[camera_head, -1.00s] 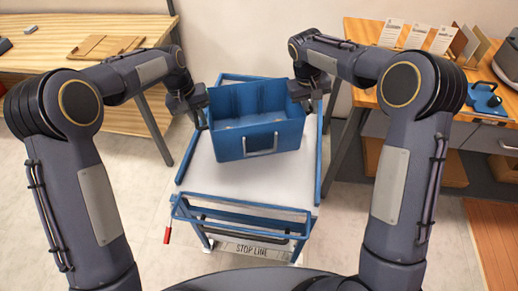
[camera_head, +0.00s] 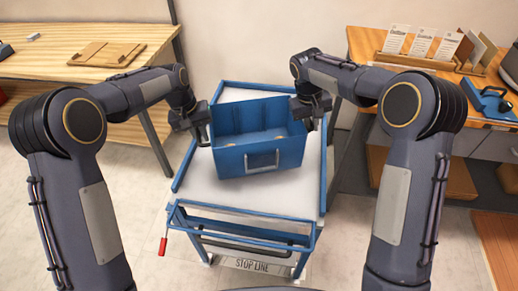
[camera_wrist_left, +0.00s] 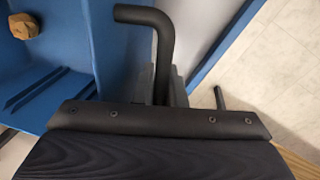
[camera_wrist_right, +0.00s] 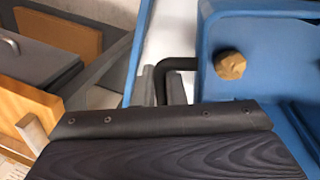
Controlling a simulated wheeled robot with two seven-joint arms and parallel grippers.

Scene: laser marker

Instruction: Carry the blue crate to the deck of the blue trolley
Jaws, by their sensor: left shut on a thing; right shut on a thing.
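My left gripper (camera_head: 201,133) is shut on the crate's left black handle, which shows in the left wrist view (camera_wrist_left: 160,40). My right gripper (camera_head: 311,118) is shut on its right black handle, which shows in the right wrist view (camera_wrist_right: 170,75). Small brown lumps lie inside the crate; one shows in the left wrist view (camera_wrist_left: 24,26) and one in the right wrist view (camera_wrist_right: 230,66).
A wooden table (camera_head: 60,62) with a wooden board stands at the left. A wooden bench (camera_head: 420,75) with a card rack and a blue device (camera_head: 489,101) stands at the right. The trolley's near rail (camera_head: 240,220) and a red-tipped lever (camera_head: 162,246) face me. A STOP LINE mark lies on the floor.

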